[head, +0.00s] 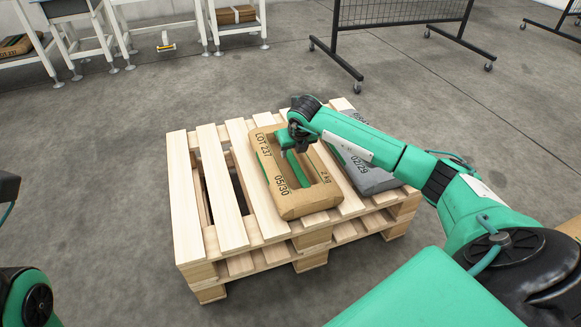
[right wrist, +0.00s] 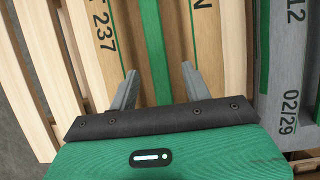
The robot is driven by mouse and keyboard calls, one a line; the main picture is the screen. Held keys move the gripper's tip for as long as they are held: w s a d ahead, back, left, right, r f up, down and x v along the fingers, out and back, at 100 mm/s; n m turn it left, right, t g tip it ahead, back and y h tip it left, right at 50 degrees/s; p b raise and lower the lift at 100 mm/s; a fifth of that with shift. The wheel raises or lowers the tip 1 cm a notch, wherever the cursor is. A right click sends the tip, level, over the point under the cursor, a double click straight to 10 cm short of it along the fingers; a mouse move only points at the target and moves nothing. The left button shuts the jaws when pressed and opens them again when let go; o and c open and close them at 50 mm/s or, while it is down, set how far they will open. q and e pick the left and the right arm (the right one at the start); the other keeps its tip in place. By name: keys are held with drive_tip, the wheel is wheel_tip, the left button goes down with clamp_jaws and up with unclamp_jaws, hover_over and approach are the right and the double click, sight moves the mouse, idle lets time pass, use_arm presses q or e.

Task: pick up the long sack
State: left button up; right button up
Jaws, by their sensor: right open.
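A long brown sack (head: 300,204) printed "LOT 237", "05/30" and "2 kg" lies flat on the wooden pallet (head: 208,170). It also shows in the right wrist view (right wrist: 122,48), with a green stripe along it. My right gripper (head: 292,148) is over this sack and hides part of it. In the right wrist view its two fingers (right wrist: 158,82) are apart, one on each side of the green stripe, with nothing between them. I cannot tell whether they touch the sack. My left gripper is out of view.
A grey sack (head: 372,182) printed "02/29" lies on the pallet to the right of the brown one, partly behind my right arm. The pallet's left slats are bare. White stands (head: 165,25) and a black mesh frame (head: 400,12) stand behind. The floor around the pallet is clear.

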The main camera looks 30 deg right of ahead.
sight(291, 156)
drive_tip(key=b+x, duration=0.2)
drive_tip(key=x, duration=0.2)
drive_tip(key=shift+w+a+f+b, duration=0.1)
drive_tip(key=shift+w+f+b, duration=0.05)
drive_tip(key=shift+b, duration=0.15)
clamp_jaws()
idle(1.1)
drive_tip(key=shift+w+r, duration=0.1)
drive_tip(key=shift+r, duration=0.15)
